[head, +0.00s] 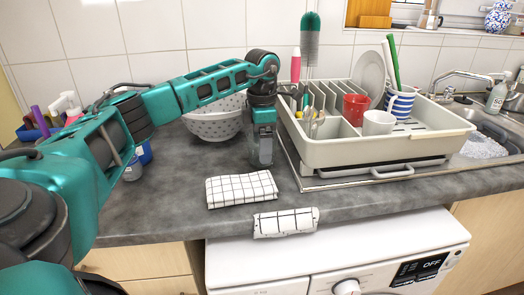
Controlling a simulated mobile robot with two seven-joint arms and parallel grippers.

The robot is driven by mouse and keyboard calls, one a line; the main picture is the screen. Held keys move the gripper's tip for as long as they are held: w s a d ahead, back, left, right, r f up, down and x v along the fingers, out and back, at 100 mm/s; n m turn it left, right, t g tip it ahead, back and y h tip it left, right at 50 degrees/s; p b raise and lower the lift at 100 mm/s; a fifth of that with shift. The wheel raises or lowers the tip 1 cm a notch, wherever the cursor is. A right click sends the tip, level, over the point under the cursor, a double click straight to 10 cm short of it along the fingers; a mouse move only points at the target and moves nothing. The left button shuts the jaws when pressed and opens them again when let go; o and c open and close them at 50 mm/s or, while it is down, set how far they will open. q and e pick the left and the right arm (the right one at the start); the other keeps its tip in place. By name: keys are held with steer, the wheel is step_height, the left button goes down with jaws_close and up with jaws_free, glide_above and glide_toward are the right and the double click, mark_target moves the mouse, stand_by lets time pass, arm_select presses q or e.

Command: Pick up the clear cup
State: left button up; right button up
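My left arm reaches in from the left, and its gripper (264,128) points straight down over the counter, left of the dish rack. What looks like the clear cup (253,157) stands upright on the counter directly at the fingertips. Its see-through wall blends with the grey fingers and counter, so I cannot tell whether the fingers are around it, inside it or just behind it. The finger gap is too small to read. My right gripper is not in view.
A dish rack (400,152) with cups, plates and utensils stands close to the gripper's right. A dotted white colander (212,124) sits behind left. Checkered cloths (241,188) lie in front, one over the counter edge. A soapy sink (484,147) is far right.

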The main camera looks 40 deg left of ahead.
arm_select(q)
steer(key=c, duration=0.6)
